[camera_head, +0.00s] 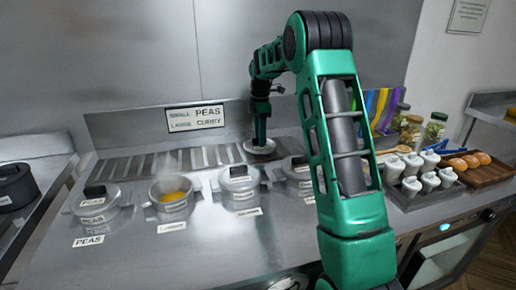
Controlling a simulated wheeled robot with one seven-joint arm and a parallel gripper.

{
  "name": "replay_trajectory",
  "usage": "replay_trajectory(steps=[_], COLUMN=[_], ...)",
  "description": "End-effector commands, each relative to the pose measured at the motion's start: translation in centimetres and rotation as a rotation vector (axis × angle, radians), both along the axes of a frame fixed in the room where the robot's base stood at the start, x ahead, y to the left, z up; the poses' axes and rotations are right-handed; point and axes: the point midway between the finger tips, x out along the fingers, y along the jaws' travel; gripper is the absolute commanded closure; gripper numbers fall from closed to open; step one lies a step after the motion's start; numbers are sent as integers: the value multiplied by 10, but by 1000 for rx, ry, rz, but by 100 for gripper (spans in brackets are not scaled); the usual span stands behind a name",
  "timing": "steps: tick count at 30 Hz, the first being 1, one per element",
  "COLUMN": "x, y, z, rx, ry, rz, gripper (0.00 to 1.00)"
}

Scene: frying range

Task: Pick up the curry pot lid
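An open steel pot (170,213) with yellow-orange food in it stands on the steel worktop, left of centre. A round pale metal lid (259,149) is at the back, near the slotted strip, apart from that pot. My gripper (260,142) points down at the middle of this lid, its tips reaching the lid's top. The lid's knob is hidden by the gripper. The fingers are small and seen edge-on, so I cannot tell whether they are shut on the knob, or whether the lid rests on the surface.
Lidded pots with black knobs stand at the left (94,202), centre (239,188) and right (297,180), the last partly behind my arm. A sign (195,116) reads peas and curry. White shakers (430,181), jars (411,132) and a wooden tray (487,172) are at the right.

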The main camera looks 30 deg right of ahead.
Motion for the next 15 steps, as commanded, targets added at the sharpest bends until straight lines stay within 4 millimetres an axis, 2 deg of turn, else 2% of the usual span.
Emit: replay_trajectory(steps=[1, 2, 3, 6, 15], x=[0, 0, 0, 0, 0], y=[0, 0, 0, 0, 0], z=[0, 0, 0, 0, 1], rx=[0, 0, 0, 0, 0], ry=[0, 0, 1, 1, 0], rz=[0, 0, 0, 0, 0], gripper=[65, 70, 79, 100, 100])
